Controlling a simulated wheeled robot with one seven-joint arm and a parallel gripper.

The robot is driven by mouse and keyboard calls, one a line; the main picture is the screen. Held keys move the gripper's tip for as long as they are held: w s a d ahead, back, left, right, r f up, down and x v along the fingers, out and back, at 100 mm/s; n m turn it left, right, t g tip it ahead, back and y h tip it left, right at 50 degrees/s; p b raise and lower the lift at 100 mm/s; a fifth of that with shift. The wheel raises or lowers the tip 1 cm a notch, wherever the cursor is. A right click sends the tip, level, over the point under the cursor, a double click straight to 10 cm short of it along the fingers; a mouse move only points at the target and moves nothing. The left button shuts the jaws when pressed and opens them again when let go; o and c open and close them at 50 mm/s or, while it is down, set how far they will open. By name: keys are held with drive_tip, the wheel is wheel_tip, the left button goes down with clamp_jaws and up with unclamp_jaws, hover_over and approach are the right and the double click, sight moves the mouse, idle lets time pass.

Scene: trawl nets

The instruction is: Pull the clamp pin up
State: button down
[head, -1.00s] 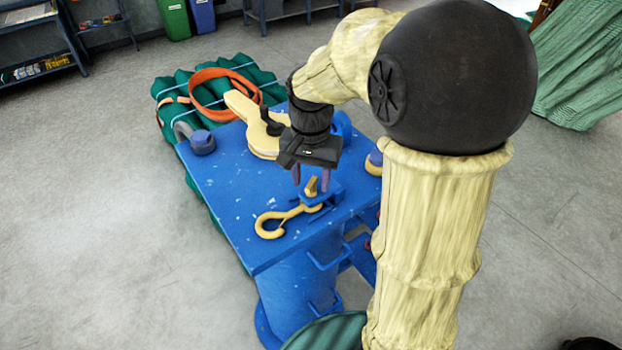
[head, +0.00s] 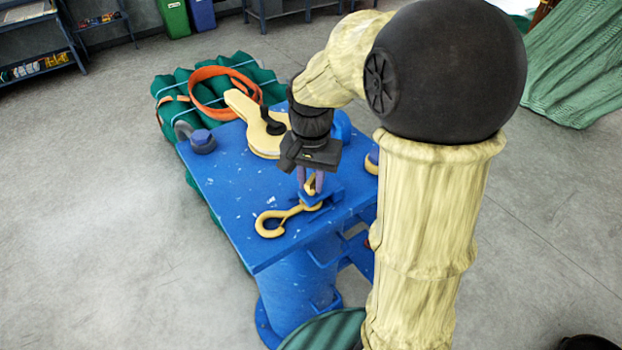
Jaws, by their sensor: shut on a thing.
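My gripper (head: 310,188) points down over the blue bench, its two purple fingers shut on the clamp pin (head: 311,184). The pin shows as a small yellow upright piece between the fingers, standing at the blue clamp (head: 326,198). The fingers partly hide the pin, and I cannot tell whether its lower end is inside the clamp. A yellow hook (head: 268,224) lies on the bench with its shank reaching the clamp.
The blue bench top (head: 225,190) has free room at the left. A grey shackle with a blue pin (head: 201,141) sits at its left corner. A yellow block (head: 255,125) lies at the back. Green netting with an orange strap (head: 205,74) is behind.

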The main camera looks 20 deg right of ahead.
wheel_tip(320, 180, up, 3)
drive_tip(key=shift+f+p, duration=0.1)
drive_tip(key=shift+p, duration=0.65)
drive_tip(key=shift+w, duration=0.15)
drive_tip(key=c, duration=1.6)
unclamp_jaws()
drive_tip(key=o, duration=0.4)
drive_tip(key=shift+c, duration=0.2)
wheel_tip(320, 180, up, 17)
drive_tip(key=b, duration=0.2)
drive_tip(key=shift+r, duration=0.2)
